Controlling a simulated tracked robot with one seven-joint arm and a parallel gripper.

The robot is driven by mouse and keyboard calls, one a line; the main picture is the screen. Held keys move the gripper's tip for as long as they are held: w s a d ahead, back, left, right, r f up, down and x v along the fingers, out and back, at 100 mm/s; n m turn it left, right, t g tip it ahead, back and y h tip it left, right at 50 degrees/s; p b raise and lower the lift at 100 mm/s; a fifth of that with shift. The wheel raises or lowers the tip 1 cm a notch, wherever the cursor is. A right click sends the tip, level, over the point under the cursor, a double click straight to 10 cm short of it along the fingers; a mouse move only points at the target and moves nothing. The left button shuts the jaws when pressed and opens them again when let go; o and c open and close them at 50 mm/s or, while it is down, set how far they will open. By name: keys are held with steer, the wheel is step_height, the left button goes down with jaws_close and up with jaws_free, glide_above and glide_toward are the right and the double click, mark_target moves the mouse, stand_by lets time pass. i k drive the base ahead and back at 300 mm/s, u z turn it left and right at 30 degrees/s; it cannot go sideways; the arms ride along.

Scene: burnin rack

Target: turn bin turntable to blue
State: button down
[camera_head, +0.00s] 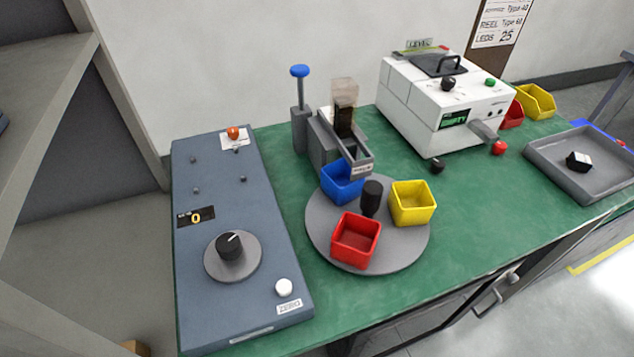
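The bin turntable (318,219) is a round grey disc on the green bench, with a dark upright knob (371,198) at its middle. It carries three square bins. The blue bin (340,186) is at the back left, its upper part beneath the end of a grey chute (352,150). The yellow bin (412,203) is at the right and the red bin (356,240) is at the front. The bins look empty, but the chute hides part of the blue bin's inside. My gripper is not in view.
Left of the turntable lies a blue-grey panel (215,165) with a dial (231,247). A white box machine (420,105) stands behind right. A grey tray (560,175) with a small black-and-white object is at far right. Bench surface right of the turntable is clear.

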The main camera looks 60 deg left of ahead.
mark_target(376, 224)
steer(key=u, duration=0.05)
steer(key=k, duration=0.35)
steer(key=u, duration=0.4)
steer(key=i, duration=0.15)
steer(key=u, duration=2.45)
steer(key=k, duration=1.25)
steer(key=z, duration=0.95)
steer(key=i, duration=1.25)
